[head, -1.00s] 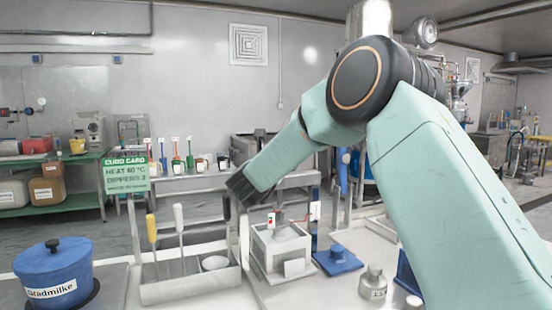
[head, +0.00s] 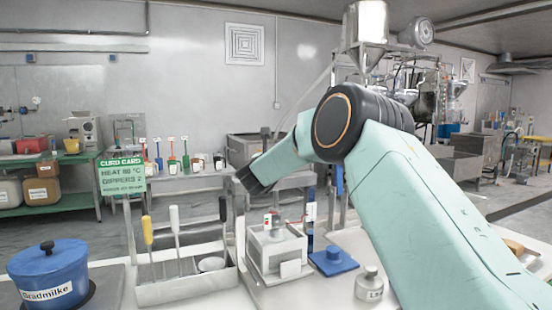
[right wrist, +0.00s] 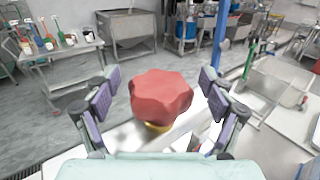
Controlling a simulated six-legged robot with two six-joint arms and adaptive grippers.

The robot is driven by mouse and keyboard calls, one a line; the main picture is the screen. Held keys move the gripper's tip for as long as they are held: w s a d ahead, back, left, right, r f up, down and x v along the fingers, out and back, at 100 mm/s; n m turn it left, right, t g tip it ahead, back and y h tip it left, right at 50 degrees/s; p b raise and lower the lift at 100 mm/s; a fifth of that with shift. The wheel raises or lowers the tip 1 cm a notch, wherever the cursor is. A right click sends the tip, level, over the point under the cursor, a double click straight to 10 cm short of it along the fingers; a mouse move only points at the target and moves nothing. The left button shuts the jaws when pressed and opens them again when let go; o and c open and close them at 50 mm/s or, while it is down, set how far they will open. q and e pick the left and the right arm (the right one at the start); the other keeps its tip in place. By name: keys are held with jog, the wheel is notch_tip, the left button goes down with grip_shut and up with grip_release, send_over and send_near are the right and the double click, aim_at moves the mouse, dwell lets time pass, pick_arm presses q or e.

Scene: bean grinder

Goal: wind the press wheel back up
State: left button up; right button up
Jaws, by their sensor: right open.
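The press wheel is a red lobed knob (right wrist: 160,98) on a brass-coloured collar, in the middle of the right wrist view. My right gripper (right wrist: 158,97) is open, with one purple-padded finger on each side of the knob. Gaps show between the pads and the knob, so it is not gripped. In the head view the dark end of my right arm (head: 256,178) is above and behind the white press box (head: 277,248). I cannot make out the wheel there. My left gripper is not in view.
A tool rack (head: 187,288) with upright tools stands left of the press, and a blue pot (head: 48,272) farther left. A blue block (head: 333,261) and a metal weight (head: 369,284) are right of the press. A green sign (head: 122,175) stands behind the rack.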

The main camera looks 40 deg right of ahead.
jog(key=shift+d+f, duration=0.1)
jog(key=shift+d, duration=0.05)
